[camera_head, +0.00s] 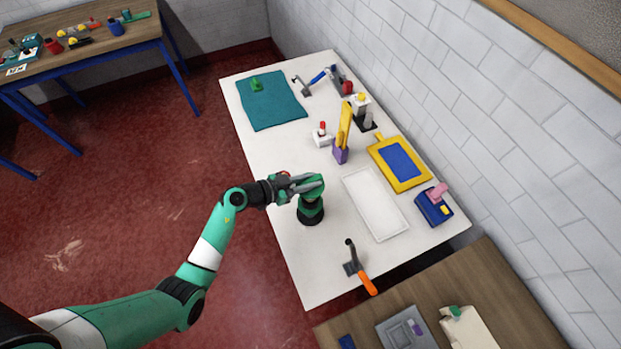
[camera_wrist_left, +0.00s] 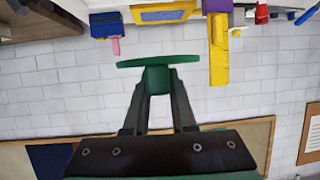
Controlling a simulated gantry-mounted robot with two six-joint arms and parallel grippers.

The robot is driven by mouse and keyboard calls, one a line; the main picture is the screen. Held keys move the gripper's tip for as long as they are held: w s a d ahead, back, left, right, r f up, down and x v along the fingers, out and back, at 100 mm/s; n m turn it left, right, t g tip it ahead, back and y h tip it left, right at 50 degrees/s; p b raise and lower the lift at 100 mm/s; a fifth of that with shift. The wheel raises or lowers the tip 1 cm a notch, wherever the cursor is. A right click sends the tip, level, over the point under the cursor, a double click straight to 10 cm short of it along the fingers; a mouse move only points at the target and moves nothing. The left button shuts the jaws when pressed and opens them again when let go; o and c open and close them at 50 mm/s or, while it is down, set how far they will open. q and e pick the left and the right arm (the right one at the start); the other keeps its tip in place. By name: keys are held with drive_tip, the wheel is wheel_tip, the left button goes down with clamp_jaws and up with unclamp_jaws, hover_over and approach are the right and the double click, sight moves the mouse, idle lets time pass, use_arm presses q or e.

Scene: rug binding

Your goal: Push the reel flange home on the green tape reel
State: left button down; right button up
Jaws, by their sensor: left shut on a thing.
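My left gripper (camera_head: 296,187) comes in from the left and is shut on a green piece, the reel flange (camera_head: 315,183). In the left wrist view the flange (camera_wrist_left: 185,60) is a thin green disc seen edge-on, and its green hub sits between the two dark fingers (camera_wrist_left: 158,90). The green tape reel (camera_head: 311,209), green with a dark band, stands upright on the white table right under the flange. I cannot tell whether flange and reel touch. The reel does not show in the left wrist view. My right gripper is not in view.
On the white table (camera_head: 270,165) a white tray (camera_head: 375,203) lies right of the reel, and an orange-handled tool (camera_head: 361,270) lies nearer. A tiled wall bounds the right.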

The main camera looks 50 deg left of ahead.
use_arm(q)
drive_tip(key=shift+f+b, duration=1.8)
drive_tip(key=shift+f, duration=1.1)
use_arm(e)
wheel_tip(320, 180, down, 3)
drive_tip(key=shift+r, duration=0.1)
use_arm(q)
drive_tip(key=shift+r, duration=0.1)
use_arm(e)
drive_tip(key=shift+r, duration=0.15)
use_arm(q)
drive_tip(key=shift+p, duration=0.55)
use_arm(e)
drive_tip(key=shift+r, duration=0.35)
use_arm(q)
drive_tip(key=shift+p, duration=0.45)
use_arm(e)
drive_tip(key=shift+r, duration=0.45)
use_arm(q)
drive_tip(key=shift+p, duration=0.4)
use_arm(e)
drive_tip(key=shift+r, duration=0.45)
